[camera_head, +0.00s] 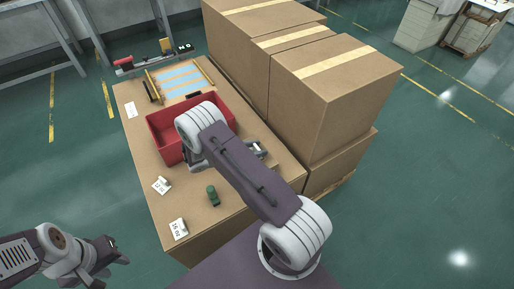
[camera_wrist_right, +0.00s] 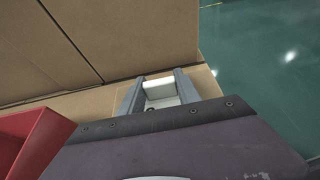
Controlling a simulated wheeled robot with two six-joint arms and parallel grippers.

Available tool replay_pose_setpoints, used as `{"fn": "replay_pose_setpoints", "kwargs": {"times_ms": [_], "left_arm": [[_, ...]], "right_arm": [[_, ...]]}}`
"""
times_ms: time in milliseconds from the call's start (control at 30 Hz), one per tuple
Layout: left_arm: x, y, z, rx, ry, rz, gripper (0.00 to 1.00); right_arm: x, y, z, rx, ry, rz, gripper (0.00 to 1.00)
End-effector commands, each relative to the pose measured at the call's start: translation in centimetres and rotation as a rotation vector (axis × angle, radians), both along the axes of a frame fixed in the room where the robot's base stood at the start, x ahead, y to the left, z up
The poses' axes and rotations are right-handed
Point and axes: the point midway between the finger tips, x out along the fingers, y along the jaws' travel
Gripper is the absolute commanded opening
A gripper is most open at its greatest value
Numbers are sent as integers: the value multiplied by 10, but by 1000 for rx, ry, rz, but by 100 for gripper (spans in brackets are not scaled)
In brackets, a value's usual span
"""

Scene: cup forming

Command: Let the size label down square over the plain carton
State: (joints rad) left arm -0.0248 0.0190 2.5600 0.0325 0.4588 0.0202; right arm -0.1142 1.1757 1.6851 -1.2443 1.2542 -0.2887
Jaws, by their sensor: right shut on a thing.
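My right gripper (camera_wrist_right: 160,88) is shut on a small white piece (camera_wrist_right: 161,92), which looks like the size label; no print shows on it. In the head view my right gripper (camera_head: 256,150) is mostly hidden by my arm, beside the red bin. Large brown cartons (camera_head: 318,95) are stacked close to the gripper, most with a pale tape strip on top. I cannot tell which one is the plain carton. In the wrist view a carton wall (camera_wrist_right: 125,35) stands just beyond the fingers. My left gripper (camera_head: 108,264) is open and empty at lower left, off the worktop.
The red bin (camera_head: 160,127) stands on the brown worktop (camera_head: 215,215). White cards marked with sizes, one reading 16 oz (camera_head: 178,228), another (camera_head: 161,185), lie at its front left near a green object (camera_head: 213,196). A blue-striped frame (camera_head: 180,80) lies behind the bin. Green floor surrounds this.

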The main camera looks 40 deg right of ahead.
Motion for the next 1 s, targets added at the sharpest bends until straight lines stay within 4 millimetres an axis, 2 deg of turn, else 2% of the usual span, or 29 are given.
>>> {"fn": "replay_pose_setpoints", "kwargs": {"times_ms": [667,700,767,800,1000], "left_arm": [[0,0,-3,0,0,0,36],[0,0,-3,0,0,0,36],[0,0,-3,0,0,0,36],[0,0,-3,0,0,0,36],[0,0,-3,0,0,0,36]], "right_arm": [[0,0,-5,0,0,0,1],[0,0,-5,0,0,0,42],[0,0,-5,0,0,0,58],[0,0,-5,0,0,0,64],[0,0,-5,0,0,0,64]]}}
